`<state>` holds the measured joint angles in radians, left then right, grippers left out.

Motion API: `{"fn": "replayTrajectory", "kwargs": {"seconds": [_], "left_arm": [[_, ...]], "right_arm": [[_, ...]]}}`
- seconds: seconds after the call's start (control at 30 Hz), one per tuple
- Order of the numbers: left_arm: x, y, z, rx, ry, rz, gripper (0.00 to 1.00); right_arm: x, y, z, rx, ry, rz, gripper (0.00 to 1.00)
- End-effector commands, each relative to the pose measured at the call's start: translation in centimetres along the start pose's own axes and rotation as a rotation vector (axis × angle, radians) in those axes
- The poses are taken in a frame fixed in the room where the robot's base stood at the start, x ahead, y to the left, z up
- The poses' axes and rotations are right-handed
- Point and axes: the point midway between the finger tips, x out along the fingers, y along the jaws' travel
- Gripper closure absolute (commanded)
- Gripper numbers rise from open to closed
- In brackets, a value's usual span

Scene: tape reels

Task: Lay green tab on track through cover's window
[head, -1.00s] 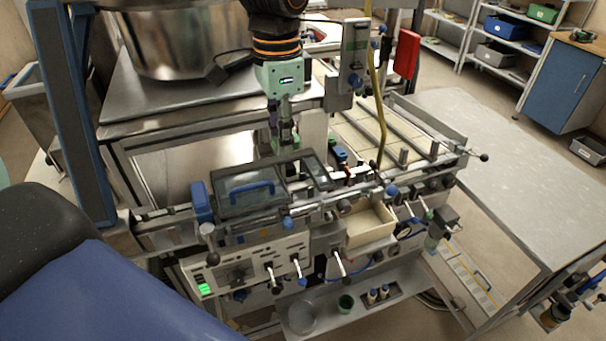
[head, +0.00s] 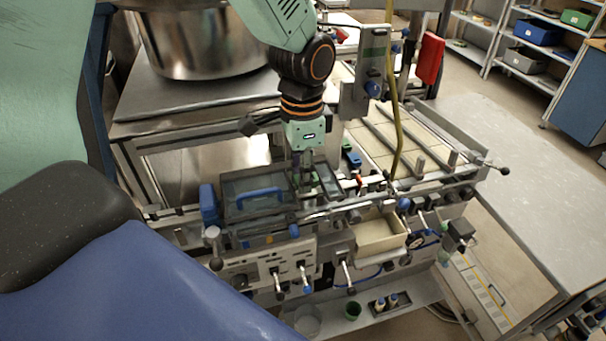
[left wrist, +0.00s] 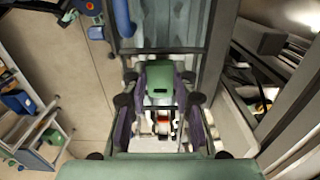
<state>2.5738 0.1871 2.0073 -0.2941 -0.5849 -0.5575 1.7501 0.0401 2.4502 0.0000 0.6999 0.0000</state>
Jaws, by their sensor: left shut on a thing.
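My left gripper (head: 303,168) reaches down from above onto the machine, at the right edge of the glazed cover (head: 232,208) with a blue handle (head: 260,196). In the left wrist view the gripper (left wrist: 161,112) has its two purple-padded fingers on either side of a green piece with a dark slot, apparently the green tab (left wrist: 160,78). A smaller framed opening (head: 329,181) lies just right of the gripper; I cannot tell surely whether it is the cover's window. The track is not clearly made out; the tab is hidden in the head view. My right gripper is not in view.
A yellow hose (head: 394,110) hangs right of the arm near a grey control box (head: 368,75). A cream bin (head: 380,232) and levers line the front. A steel pot (head: 205,40) stands behind. The grey table (head: 515,170) at right is largely clear.

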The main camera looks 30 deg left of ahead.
Motion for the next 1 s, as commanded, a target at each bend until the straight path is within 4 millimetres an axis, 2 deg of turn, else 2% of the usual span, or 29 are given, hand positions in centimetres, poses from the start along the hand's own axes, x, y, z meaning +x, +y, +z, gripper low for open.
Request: {"fn": "replayTrajectory", "kwargs": {"seconds": [0.13, 0.97, 1.0], "left_arm": [[1.3, -0.1, -0.1, 0.001, 0.0, -0.001, 0.87], [2.7, -0.2, -0.2, 0.002, 0.0, 0.0, 0.87], [2.7, -0.2, -0.2, 0.002, -0.002, 0.001, 0.7]], "right_arm": [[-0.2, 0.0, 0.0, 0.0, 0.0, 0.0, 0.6], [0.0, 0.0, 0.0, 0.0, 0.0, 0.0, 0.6], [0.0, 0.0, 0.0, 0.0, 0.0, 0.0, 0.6]]}}
